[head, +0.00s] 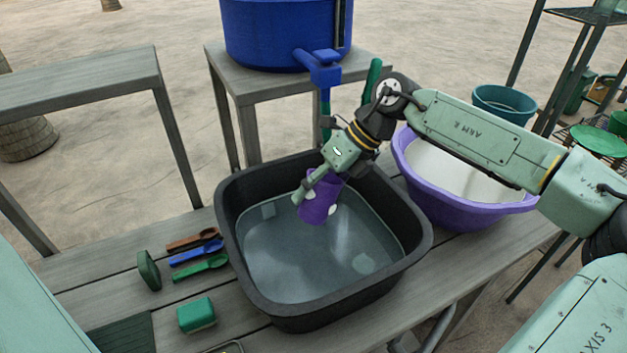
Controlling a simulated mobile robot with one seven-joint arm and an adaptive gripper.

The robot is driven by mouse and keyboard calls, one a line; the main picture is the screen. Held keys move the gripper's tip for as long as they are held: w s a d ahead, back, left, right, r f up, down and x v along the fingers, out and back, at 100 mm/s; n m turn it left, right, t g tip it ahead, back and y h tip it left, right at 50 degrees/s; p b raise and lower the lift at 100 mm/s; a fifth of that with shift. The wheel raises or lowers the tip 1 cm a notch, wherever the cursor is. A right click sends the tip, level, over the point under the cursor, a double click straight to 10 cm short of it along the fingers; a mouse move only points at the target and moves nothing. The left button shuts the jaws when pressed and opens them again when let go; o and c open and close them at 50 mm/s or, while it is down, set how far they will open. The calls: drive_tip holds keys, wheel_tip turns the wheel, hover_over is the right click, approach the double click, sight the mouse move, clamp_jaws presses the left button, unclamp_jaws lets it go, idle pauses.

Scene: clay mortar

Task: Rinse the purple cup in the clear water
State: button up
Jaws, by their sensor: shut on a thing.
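The purple cup (318,207) has pale spots and hangs tilted inside the dark basin. My gripper (308,187) is shut on it, reaching in from the upper right. The dark grey basin (424,238) holds clear water (300,256). The cup is over the back part of the water; I cannot tell whether its lower end touches the surface. The gripper hides part of the cup.
A purple tub (450,213) with whitish liquid stands right of the basin. Spoons (198,253), a green block (197,315) and a dark green block (149,270) lie on the left. A blue barrel (275,35) with a tap (322,66) stands behind.

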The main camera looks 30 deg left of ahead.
wheel_tip(320, 180, down, 12)
drive_tip(key=b, duration=0.5)
drive_tip(key=shift+f+b, duration=0.1)
drive_tip(key=shift+b, duration=0.3)
drive_tip(key=shift+f, duration=0.2)
drive_tip(key=shift+f+b, duration=0.4)
drive_tip(key=shift+b, duration=0.2)
drive_tip(key=shift+r, duration=0.1)
drive_tip(key=shift+a, duration=0.1)
